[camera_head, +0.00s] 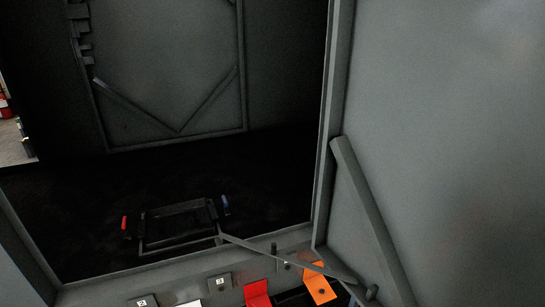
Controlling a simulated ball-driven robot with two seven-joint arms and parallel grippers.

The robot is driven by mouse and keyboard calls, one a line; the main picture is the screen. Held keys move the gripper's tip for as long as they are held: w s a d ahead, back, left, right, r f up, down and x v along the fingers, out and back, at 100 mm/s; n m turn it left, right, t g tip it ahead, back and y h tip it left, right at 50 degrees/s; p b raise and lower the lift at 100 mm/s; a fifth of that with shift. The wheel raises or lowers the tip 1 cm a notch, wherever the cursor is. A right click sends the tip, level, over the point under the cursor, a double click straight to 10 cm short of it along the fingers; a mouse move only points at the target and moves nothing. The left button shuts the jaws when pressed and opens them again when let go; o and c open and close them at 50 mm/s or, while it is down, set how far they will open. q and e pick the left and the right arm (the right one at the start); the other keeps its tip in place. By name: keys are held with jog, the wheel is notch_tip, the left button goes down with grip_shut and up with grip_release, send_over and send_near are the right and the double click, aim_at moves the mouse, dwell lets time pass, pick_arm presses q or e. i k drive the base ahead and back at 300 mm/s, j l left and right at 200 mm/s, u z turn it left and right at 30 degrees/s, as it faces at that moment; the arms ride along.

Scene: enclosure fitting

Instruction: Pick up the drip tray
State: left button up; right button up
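A dark rectangular frame-like object (180,222) sits low in the dark enclosure, left of the picture's middle. It may be the drip tray, but it is too dim to be sure. A small red piece (124,222) stands at its left end and a small blue piece (225,204) at its right end. I cannot make out either of my grippers or arms in this view, and nothing is seen to hold the object.
A large grey door panel (450,120) fills the right side. A thin bar (290,260) crosses from the enclosure's front edge toward it. Red (257,294) and orange (319,286) pieces and numbered tags (143,301) line the front. The enclosure floor around the frame looks clear but dark.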

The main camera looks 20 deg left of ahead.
aim_at(171, 225)
jog(key=u, duration=1.25)
